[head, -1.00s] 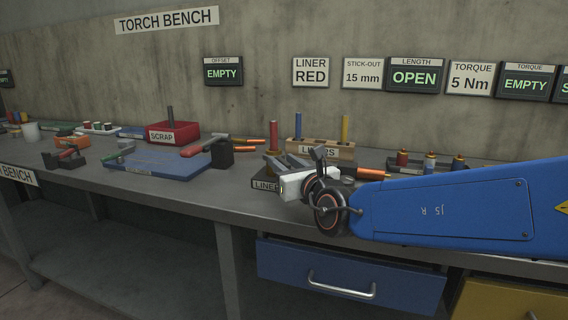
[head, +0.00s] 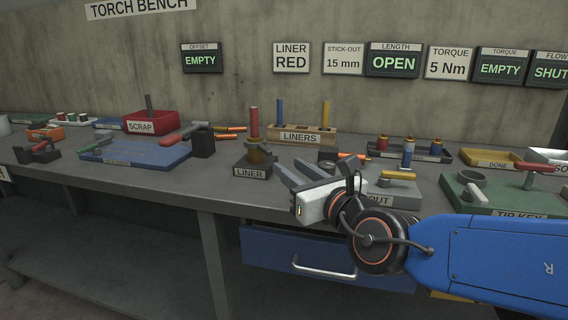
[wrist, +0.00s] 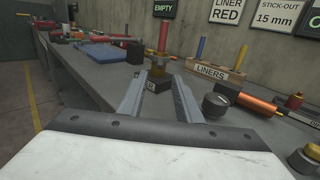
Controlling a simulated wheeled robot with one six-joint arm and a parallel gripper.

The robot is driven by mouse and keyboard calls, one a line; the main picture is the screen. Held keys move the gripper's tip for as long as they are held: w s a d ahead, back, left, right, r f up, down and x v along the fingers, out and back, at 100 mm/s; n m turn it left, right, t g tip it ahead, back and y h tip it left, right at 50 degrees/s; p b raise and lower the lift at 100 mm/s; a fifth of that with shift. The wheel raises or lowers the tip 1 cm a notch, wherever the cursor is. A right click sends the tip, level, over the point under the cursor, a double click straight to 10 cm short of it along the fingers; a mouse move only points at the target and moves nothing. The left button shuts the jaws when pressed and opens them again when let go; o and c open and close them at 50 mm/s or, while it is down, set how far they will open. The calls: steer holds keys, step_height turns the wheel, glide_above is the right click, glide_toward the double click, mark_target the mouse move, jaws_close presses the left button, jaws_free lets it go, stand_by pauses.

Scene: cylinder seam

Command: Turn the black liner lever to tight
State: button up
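The black liner block (head: 253,168), labelled LINER, stands on the bench with a brass collar (head: 257,154) on top and a red liner (head: 254,122) upright in it. I cannot make out a separate black lever on it or tell its setting. My gripper (head: 292,170) is open and empty, to the right of the block and nearer the front edge. In the wrist view, its two fingers (wrist: 157,95) are spread, with the liner block (wrist: 152,84) beyond and between them, apart from both. The left finger hides part of the block there.
A wooden LINERS rack (head: 302,138) stands behind with blue and yellow liners. A round black piece (wrist: 217,103) lies right of my fingers.

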steer(key=shift+v, duration=1.75)
